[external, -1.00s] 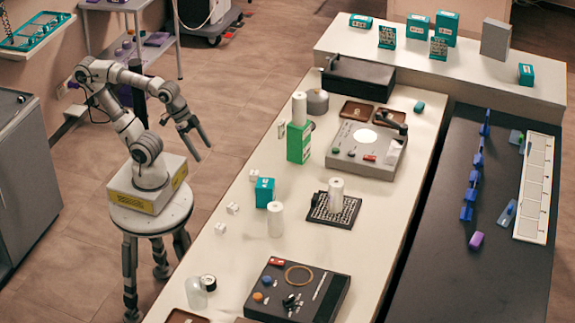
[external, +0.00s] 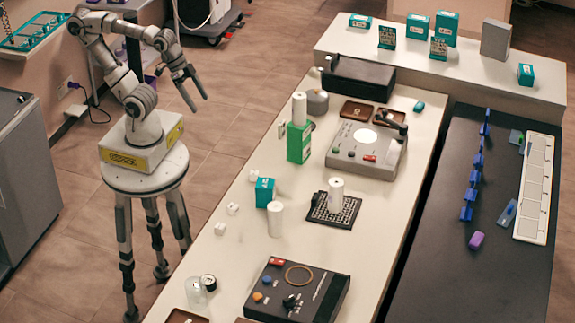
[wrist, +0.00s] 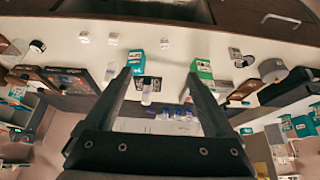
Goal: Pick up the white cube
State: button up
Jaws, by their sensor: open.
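Several small white cubes lie at the left edge of the long white counter. One white cube (external: 233,208) sits near another white cube (external: 220,228), and a third white cube (external: 254,175) lies behind the teal box. In the wrist view, white cubes show as a left one (wrist: 83,37), a middle one (wrist: 113,38) and one nearer the centre (wrist: 164,43). I cannot tell which one is meant. My gripper (external: 199,104) is open and empty, raised over the floor left of the counter, apart from the cubes. Its two fingers (wrist: 159,74) reach up the wrist view.
Near the cubes on the counter (external: 228,270) stand a teal box (external: 264,192), a white cylinder (external: 275,219) and a green box (external: 299,142). A clear jar (external: 196,293) stands at the front. Open floor lies between my base and the counter.

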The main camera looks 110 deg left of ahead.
jog(key=shift+c, duration=1)
notch_tip(320, 180, up, 18)
jog(key=n+g+p, duration=0.2)
jog(key=n+g, duration=0.4)
jog(key=n, duration=1.5)
send_over(254, 172)
notch_tip(254, 172, down, 39)
jog(key=b, duration=0.3)
jog(key=shift+a+r, duration=0.1)
jog(key=shift+a, duration=0.05)
jog(key=shift+d+f+b, duration=0.15)
jog(key=shift+f+b, duration=0.35)
jog(key=shift+f, duration=0.95)
jog(key=shift+d+f+b, duration=0.1)
jog(key=shift+f+b, duration=0.35)
jog(key=shift+f, duration=0.95)
